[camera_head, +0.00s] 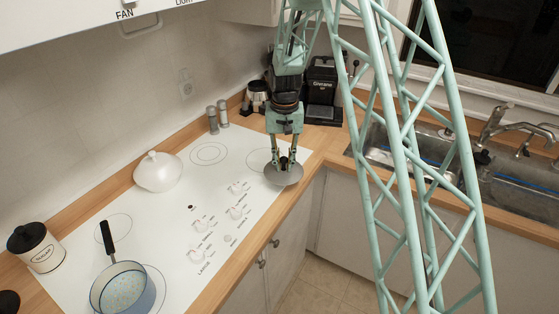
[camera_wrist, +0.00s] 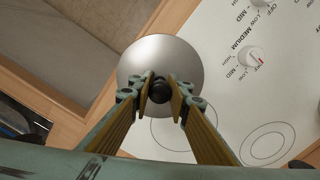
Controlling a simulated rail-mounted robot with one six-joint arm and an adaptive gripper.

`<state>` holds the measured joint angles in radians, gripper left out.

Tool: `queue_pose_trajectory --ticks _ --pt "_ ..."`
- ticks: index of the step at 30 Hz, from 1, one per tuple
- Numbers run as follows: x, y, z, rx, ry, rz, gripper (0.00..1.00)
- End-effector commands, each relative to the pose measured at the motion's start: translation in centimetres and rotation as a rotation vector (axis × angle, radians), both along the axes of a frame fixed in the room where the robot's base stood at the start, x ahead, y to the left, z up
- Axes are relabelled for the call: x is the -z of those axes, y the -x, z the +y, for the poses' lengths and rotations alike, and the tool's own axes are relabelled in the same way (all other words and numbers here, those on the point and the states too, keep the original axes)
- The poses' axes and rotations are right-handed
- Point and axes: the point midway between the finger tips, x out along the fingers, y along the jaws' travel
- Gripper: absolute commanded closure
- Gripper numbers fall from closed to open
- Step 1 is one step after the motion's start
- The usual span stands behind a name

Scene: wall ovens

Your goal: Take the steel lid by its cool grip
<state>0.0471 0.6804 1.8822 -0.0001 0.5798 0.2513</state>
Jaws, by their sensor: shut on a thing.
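The steel lid (camera_head: 284,175) is a round grey metal disc over the right end of the white cooktop, close to its front edge. In the wrist view the lid (camera_wrist: 160,57) shows from above with a black knob (camera_wrist: 159,90) at its middle. My gripper (camera_head: 285,160) is above the lid, pointing down. In the wrist view my gripper (camera_wrist: 159,92) has its two fingers on either side of the black knob, shut on it. Whether the lid touches the cooktop or hangs just above it I cannot tell.
The white cooktop (camera_head: 185,215) has knobs along its front. A blue pot (camera_head: 122,289) with a black handle and a white lidded dish (camera_head: 158,171) stand on it. Two shakers (camera_head: 218,116), a black coffee machine (camera_head: 322,88) and a sink (camera_head: 405,150) are behind and right.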

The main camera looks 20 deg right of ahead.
Motion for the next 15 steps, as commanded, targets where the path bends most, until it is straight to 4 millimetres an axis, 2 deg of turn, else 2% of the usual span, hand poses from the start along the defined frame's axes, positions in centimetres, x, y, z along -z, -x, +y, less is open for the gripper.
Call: queue_pose_trajectory --ticks 6,15 --pt "-0.11 0.75 -0.18 0.0 0.0 -0.001 0.99" --pt "-0.11 0.79 -0.21 0.0 0.0 -0.001 0.99"
